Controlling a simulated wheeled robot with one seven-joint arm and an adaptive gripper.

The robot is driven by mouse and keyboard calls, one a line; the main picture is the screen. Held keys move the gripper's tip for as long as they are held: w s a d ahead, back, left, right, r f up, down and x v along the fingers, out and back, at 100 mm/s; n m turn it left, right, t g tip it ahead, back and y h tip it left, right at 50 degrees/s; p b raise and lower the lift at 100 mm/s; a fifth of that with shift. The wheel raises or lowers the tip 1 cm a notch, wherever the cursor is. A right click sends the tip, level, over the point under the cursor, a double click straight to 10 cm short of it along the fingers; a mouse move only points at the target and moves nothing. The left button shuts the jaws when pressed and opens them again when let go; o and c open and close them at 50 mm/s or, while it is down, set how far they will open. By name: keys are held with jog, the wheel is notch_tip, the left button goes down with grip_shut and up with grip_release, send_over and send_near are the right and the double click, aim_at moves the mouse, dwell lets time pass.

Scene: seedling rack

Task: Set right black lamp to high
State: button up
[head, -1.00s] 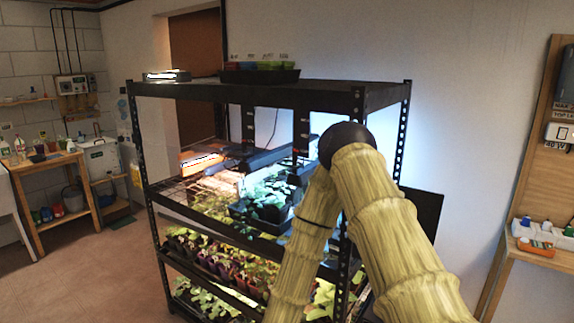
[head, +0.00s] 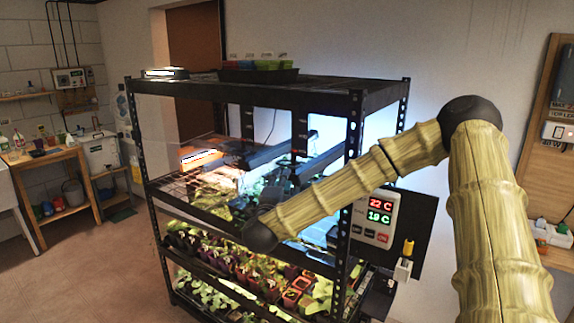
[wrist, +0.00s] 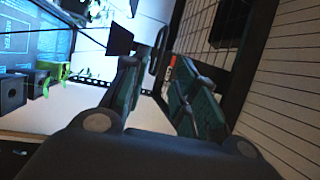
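Two black lamps hang under the top shelf of the rack in the head view. The right black lamp (head: 320,165) is a slanted bar behind the front right post, with bright white light around it. The left black lamp (head: 275,150) is beside it. My arm reaches across the rack's front, and its dark elbow-like joint hangs before the middle shelf. I cannot clearly make out my gripper in the head view. In the wrist view my gripper (wrist: 152,68) has its two dark green fingers apart, with a pale block (wrist: 152,12) beyond the tips. The lamp's setting cannot be read.
The rack's front right post (head: 352,150) stands close to my arm. A white controller (head: 374,222) showing 22 C and 19 C is on its right side. Potted seedlings (head: 215,250) fill the lower shelf. Open floor (head: 105,270) lies left of the rack.

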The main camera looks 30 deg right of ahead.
aim_at(287, 166)
jog(key=p+x, duration=0.3)
jog(key=x, duration=0.4)
jog(key=shift+w+d+r, duration=0.15)
jog(key=shift+w+d, duration=0.1)
jog(key=shift+w+d+p, duration=0.35)
jog(key=shift+w+d, duration=0.1)
grip_shut()
